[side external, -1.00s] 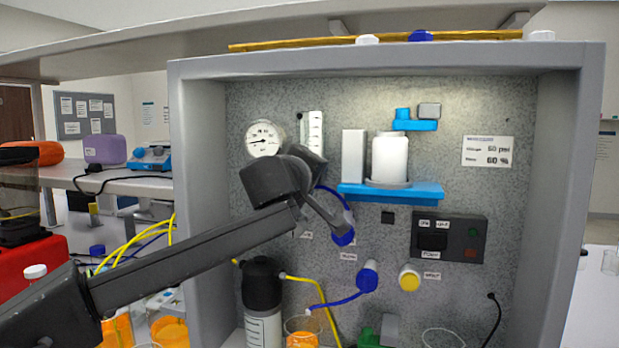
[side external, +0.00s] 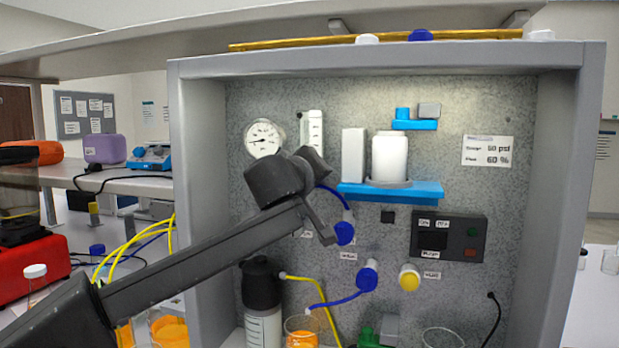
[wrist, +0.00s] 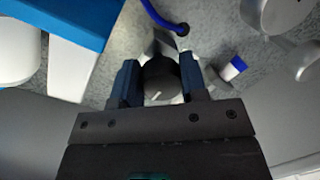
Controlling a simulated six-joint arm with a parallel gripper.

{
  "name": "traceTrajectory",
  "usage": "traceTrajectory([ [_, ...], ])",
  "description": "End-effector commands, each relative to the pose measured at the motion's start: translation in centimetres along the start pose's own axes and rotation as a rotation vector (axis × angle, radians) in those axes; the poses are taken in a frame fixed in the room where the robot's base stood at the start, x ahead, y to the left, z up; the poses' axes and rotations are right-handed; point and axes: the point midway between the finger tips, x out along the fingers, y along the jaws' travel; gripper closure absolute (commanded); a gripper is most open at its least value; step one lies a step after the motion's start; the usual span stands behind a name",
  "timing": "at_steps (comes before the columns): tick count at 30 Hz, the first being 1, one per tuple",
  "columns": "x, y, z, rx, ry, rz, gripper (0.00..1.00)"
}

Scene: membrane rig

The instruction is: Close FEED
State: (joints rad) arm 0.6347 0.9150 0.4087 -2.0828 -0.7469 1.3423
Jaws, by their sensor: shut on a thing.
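In the wrist view a round dark knob (wrist: 160,78) with a short white pointer line sits between the two fingers of my gripper (wrist: 161,85). The fingers are shut on it, one on each side. In the side view my gripper (side external: 325,232) is at the panel, just left of a blue fitting (side external: 345,233). The knob is hidden there behind the gripper and wrist. A label partly hidden by my arm is too small to read, so I cannot confirm that this knob is FEED.
A blue shelf (side external: 425,191) with a white bottle (side external: 389,157) is above right of the gripper. A blue fitting (side external: 367,279), a yellow knob (side external: 410,278) and a black switch box (side external: 448,238) are to the right. A dark-topped bottle (side external: 262,285) and orange beaker (side external: 302,331) stand below.

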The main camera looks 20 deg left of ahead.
Motion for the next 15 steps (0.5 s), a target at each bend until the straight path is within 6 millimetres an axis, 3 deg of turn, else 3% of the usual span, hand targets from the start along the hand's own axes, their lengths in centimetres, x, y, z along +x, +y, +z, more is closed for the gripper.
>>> traceTrajectory([
  [1,0.09,-0.16,0.22,0.004,-0.002,-0.006,0.84],
  [2,0.09,-0.16,0.22,0.004,-0.002,-0.006,0.59],
  [3,0.09,-0.16,0.21,0.004,-0.002,-0.006,0.56],
  [9,0.05,-0.1,0.11,0.002,-0.001,-0.003,0.36],
  [15,0.03,-0.06,0.05,0.001,0.0,-0.002,0.35],
])
